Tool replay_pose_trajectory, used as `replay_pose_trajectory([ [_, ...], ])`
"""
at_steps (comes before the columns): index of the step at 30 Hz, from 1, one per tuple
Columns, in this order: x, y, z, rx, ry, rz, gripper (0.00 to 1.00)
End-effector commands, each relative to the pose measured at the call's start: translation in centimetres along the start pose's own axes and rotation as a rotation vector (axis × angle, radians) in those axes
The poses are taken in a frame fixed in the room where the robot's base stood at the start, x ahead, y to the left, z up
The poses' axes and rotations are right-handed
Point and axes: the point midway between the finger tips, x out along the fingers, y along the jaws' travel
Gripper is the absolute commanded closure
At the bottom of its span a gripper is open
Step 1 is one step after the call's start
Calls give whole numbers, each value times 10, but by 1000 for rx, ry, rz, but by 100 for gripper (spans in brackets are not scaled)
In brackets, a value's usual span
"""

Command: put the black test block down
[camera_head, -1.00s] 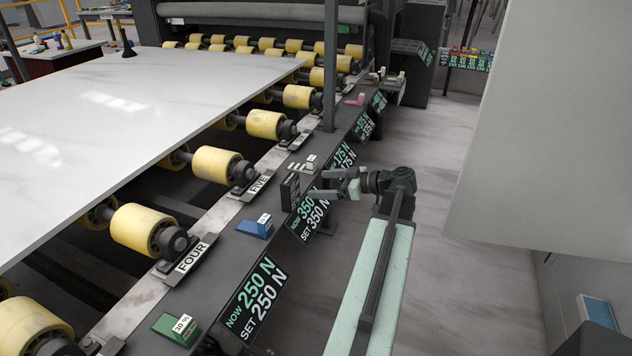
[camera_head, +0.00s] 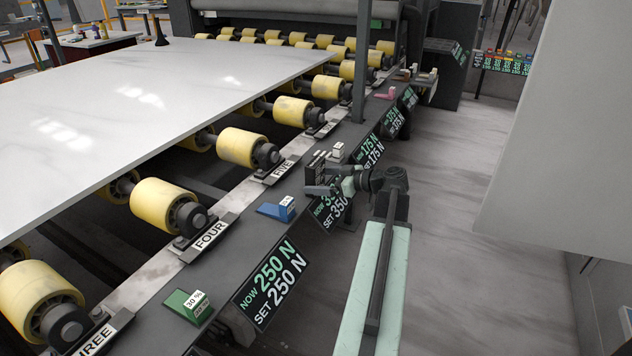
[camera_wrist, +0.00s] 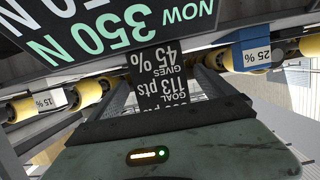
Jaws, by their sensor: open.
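The black test block (camera_head: 315,168) stands on the dark ledge beside the rollers in the head view, near the FIVE label. My gripper (camera_head: 325,190) is right at it, with a finger in front of its lower part. In the wrist view the block (camera_wrist: 162,78) shows its printed face, with "GOAL GIVES 113 pts 45%", between the two spread fingers of my gripper (camera_wrist: 168,90). The gripper is open. Whether a finger touches the block, and the block's base, cannot be made out.
A blue wedge (camera_head: 277,210) and a green wedge (camera_head: 187,305) lie on the ledge (camera_head: 235,258). A small white block (camera_head: 338,149) stands just beyond the black one. Display panels (camera_head: 270,283) hang along the ledge's front. Yellow rollers (camera_head: 165,206) carry a white slab (camera_head: 120,105).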

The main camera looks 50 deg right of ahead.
Motion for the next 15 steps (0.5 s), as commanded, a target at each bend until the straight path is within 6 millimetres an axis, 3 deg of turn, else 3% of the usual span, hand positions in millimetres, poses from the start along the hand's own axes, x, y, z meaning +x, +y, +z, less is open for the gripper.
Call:
replay_pose_trajectory([
  [3,20,0,3,0,0,-1,6],
  [10,22,0,0,1,0,1,9],
  [15,21,0,1,1,0,1,56],
])
